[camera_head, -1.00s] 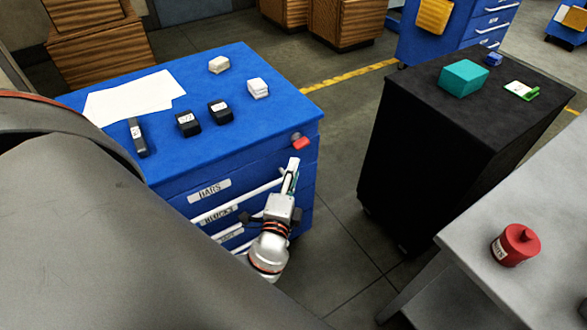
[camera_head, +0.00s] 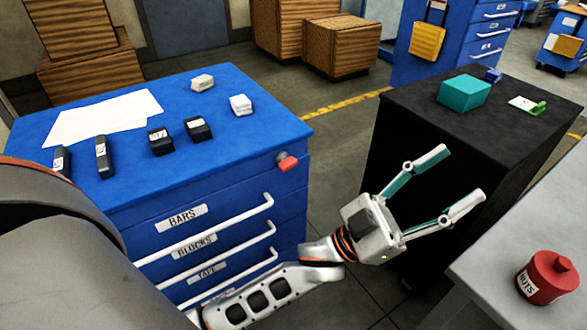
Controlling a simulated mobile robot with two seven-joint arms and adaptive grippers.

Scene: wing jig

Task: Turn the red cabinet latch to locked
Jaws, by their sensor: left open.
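The red latch (camera_head: 287,164) sits at the top right corner of the blue cabinet's (camera_head: 220,185) drawer front. It is a small red tab beside a grey round piece, tilted slightly. My left gripper (camera_head: 465,175) is open and empty, to the right of the latch and well apart from it, in front of the black cabinet. Its two fingers point up and right. My right gripper is not in view.
Several dark blocks, two pale blocks and white sheets (camera_head: 105,115) lie on the blue cabinet top. A black cabinet (camera_head: 405,130) with a teal box (camera_head: 464,90) stands to the right. A red canister (camera_head: 547,277) stands on the grey table (camera_head: 490,265). Floor shows between the cabinets.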

